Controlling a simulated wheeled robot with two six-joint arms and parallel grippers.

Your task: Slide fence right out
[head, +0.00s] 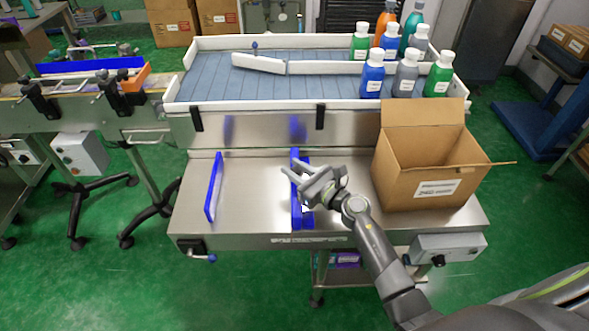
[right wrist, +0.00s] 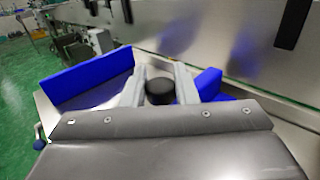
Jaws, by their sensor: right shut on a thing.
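The right fence (head: 295,197) is an upright blue plate on the steel table, running front to back. Part of it is hidden behind my right gripper (head: 296,177). The left fence (head: 213,187) is a similar blue plate, standing apart to the left. In the right wrist view my gripper's two fingers (right wrist: 160,80) are closed around a black knob (right wrist: 160,92) at the right fence (right wrist: 208,84). The left fence also shows there (right wrist: 88,80). My left gripper is in neither view.
An open cardboard box (head: 420,175) stands on the table at right, beside my right arm. Behind is a raised conveyor (head: 215,80) with white rails and several capped bottles (head: 372,75). Bare steel lies between the two fences and between the right fence and box.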

